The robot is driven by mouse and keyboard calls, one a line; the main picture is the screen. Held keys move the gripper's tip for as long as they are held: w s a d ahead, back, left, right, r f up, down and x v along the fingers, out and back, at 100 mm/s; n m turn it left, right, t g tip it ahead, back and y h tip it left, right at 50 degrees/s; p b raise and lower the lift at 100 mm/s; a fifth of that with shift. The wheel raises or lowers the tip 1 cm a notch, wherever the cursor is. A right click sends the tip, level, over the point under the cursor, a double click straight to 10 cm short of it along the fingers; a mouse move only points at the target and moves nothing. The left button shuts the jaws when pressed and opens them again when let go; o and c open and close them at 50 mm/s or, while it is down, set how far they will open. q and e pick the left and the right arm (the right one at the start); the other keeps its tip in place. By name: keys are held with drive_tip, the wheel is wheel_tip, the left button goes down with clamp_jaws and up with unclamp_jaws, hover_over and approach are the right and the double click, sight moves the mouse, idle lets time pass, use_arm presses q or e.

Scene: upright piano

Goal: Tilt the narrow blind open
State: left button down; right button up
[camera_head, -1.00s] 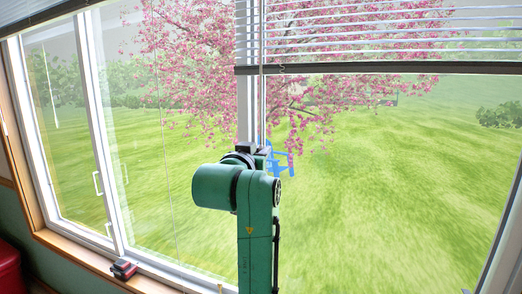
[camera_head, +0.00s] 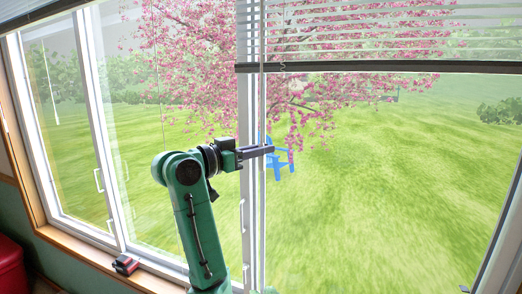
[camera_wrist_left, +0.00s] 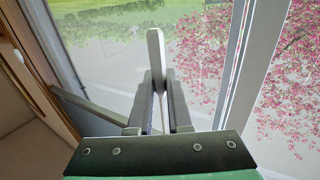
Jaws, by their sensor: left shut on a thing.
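A blind with pale slats (camera_head: 380,30) and a dark bottom rail (camera_head: 400,67) hangs over the upper right pane. Daylight and the tree show between its slats. A thin pale wand (camera_head: 263,105) hangs from near its left end. My left gripper (camera_head: 268,151) reaches across to the wand from the left, and its fingers are shut on it. In the left wrist view the pale wand (camera_wrist_left: 156,48) stands between the fingertips. Another blind's dark edge (camera_head: 40,17) shows at the top left. I cannot tell for sure which blind is the narrow one. My right gripper is out of view.
A window frame post (camera_head: 246,220) stands just behind the wand. A small red and dark object (camera_head: 125,265) lies on the wooden sill (camera_head: 85,252). A red thing (camera_head: 8,270) is at the lower left edge. The space right of the wand is clear.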

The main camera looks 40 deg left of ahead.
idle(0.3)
use_arm(q)
drive_tip(key=c, duration=0.8)
unclamp_jaws()
drive_tip(key=shift+c, duration=0.2)
drive_tip(key=shift+s+f, duration=0.1)
drive_tip(key=shift+s, duration=0.2)
drive_tip(key=s+a+b, duration=0.2)
drive_tip(key=s+b, duration=0.2)
drive_tip(key=s, duration=0.9)
drive_tip(key=shift+s+a+b, duration=0.3)
drive_tip(key=shift+a+b, duration=0.05)
